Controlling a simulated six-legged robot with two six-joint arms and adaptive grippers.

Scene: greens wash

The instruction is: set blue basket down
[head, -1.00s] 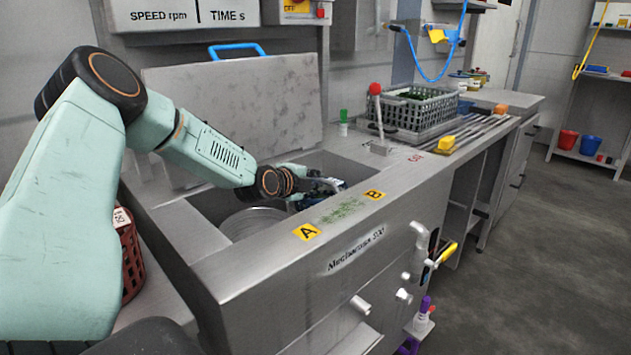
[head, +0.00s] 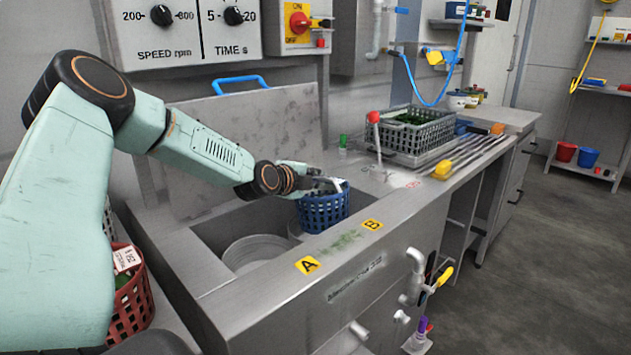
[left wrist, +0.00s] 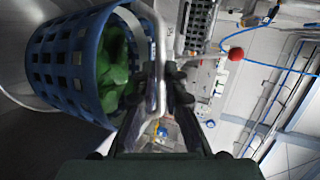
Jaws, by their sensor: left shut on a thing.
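The blue basket (head: 323,212) hangs from my left gripper (head: 328,186) over the right part of the open steel well in the machine. The left gripper is shut on the basket's pale handle at its upper edge. In the left wrist view the blue basket (left wrist: 68,62) fills the left side, with green leaves (left wrist: 118,70) inside. The handle (left wrist: 155,60) runs between the fingers of my left gripper (left wrist: 163,85). The basket's lower edge is partly behind the well's front wall, so I cannot tell whether it touches anything below. My right gripper is not in view.
A round drum (head: 255,252) lies in the well's left part. The raised lid (head: 250,135) stands behind. A red-knobbed lever (head: 374,118) and a grey crate (head: 415,133) of greens are to the right. A red basket (head: 135,300) stands at lower left.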

